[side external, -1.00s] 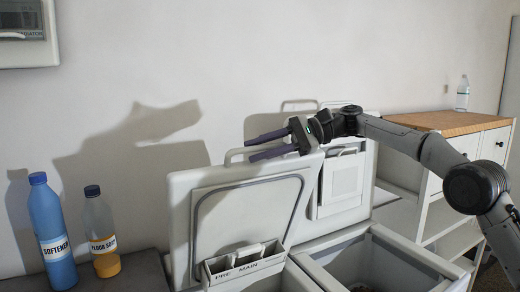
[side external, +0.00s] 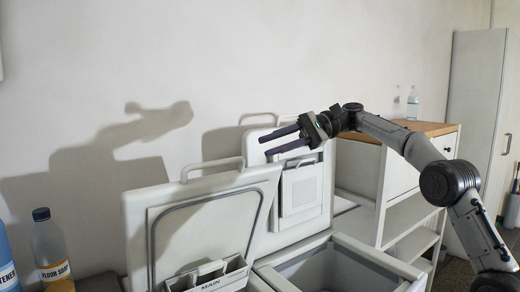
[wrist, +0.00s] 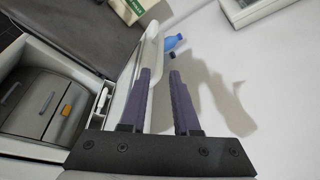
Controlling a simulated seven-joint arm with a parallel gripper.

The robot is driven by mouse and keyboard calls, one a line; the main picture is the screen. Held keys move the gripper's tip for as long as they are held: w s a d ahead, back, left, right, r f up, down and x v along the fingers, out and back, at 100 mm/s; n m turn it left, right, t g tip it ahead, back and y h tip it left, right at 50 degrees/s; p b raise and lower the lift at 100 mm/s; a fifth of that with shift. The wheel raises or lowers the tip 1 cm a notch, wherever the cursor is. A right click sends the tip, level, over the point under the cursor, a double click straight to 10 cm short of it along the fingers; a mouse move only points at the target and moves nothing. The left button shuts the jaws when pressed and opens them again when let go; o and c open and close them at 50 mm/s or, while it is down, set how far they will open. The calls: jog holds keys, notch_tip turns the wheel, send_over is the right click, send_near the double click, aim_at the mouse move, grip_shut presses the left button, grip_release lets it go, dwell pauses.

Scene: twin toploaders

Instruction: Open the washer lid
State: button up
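The near toploader's lid (side external: 195,230) stands raised and leans back near the wall, with a handle (side external: 212,169) on its top edge. A tray (side external: 208,275) with a MAIN label sits at its lower part. A second raised lid (side external: 318,215) stands behind it to the right. My gripper (side external: 283,141) is open and empty, above and right of the near lid's handle, in front of the second lid's top in the side view. In the wrist view my gripper (wrist: 161,75) has its fingers apart, with a white lid edge and handle (wrist: 149,50) beside the left finger.
A floor soap bottle (side external: 52,255) and a blue softener bottle (side external: 6,262) stand at the left. An open tub (side external: 330,268) lies below the second lid. A wood-topped cabinet (side external: 400,170) stands at the right. The wrist view shows a grey drum (wrist: 45,105).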

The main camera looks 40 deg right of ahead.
jog(key=shift+d, duration=0.1)
jog(key=shift+c, duration=0.7)
jog(key=shift+w+a+r, duration=0.1)
jog(key=shift+a+r, duration=0.05)
jog(key=shift+a, duration=0.2)
jog(key=shift+c, duration=1.2)
jog(key=w+a+r+t, duration=0.1)
jog(key=a, duration=0.3)
jog(key=a+r+t, duration=0.2)
jog(key=a, duration=0.2)
jog(key=w+a+r+n+t, duration=0.1)
jog(key=a, duration=0.3)
jog(key=shift+w+a+r, duration=0.15)
jog(key=shift+w+r, duration=0.15)
grip_shut()
jog(key=m+t+h, duration=0.8)
jog(key=t+h, duration=0.4)
jog(key=h, duration=0.2)
send_near(202, 168)
jog(key=w, duration=0.3)
jog(key=w+r, duration=0.1)
jog(key=w, duration=0.2)
jog(key=shift+w+a+r, duration=0.15)
jog(key=shift+w+r, duration=0.05)
jog(key=shift+w, duration=0.15)
